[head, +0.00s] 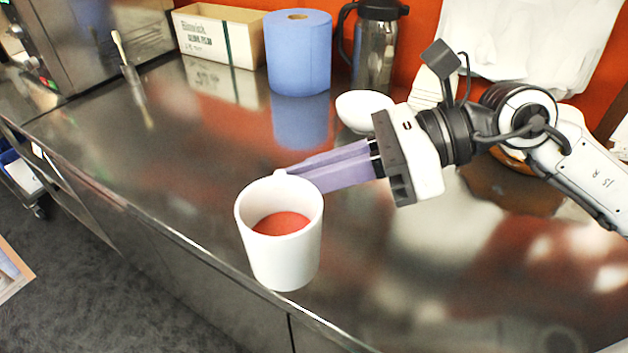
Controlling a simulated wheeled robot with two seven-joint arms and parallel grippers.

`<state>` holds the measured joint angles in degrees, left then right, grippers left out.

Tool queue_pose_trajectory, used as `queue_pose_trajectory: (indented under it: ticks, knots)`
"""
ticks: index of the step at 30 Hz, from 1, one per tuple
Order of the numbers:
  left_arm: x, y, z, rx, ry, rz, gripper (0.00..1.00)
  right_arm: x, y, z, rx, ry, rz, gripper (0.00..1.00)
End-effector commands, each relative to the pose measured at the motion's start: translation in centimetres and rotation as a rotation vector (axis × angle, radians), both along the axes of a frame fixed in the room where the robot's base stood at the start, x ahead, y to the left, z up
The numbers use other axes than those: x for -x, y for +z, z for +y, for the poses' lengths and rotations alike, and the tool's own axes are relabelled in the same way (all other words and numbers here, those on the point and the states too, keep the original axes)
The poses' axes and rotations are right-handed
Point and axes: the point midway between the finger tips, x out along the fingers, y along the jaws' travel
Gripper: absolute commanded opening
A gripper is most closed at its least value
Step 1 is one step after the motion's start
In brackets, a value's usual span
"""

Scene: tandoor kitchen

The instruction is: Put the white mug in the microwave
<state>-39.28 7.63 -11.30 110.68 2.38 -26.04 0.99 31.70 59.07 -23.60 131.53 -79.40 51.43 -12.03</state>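The white mug (281,256) is upright at the front edge of the steel counter, with something reddish-orange visible inside. My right gripper (290,172) comes in from the right. Its purple fingers are close together at the mug's far side, near the rim, and appear to grip it there. The fingertips are partly hidden behind the mug. I cannot tell whether the mug's base touches the counter. A steel appliance (95,38) stands at the back left, only partly in view; it may be the microwave. My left gripper is not in view.
On the counter (185,165) stand a cardboard box (245,40), a blue paper roll (298,60), a dark flask (376,55) and a white bowl (362,108). A brush (126,55) is near the appliance. The counter left of the mug is clear.

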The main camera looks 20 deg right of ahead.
Motion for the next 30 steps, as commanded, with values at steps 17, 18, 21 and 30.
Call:
queue_pose_trajectory:
  ticks: [17,18,21,30]
  knots:
    - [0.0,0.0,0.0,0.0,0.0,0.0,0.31,-4.8,0.3,7.2,-0.008,-0.248,-0.004,0.0]
    - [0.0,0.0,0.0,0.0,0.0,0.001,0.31,-5.1,0.3,7.6,-0.007,-0.262,-0.002,0.0]
    - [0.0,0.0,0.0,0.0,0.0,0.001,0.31,-5.6,0.2,8.2,-0.006,-0.292,-0.002,0.0]
    - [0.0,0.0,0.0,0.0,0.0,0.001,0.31,-6.2,-0.2,8.6,0.002,-0.286,0.0,0.0]
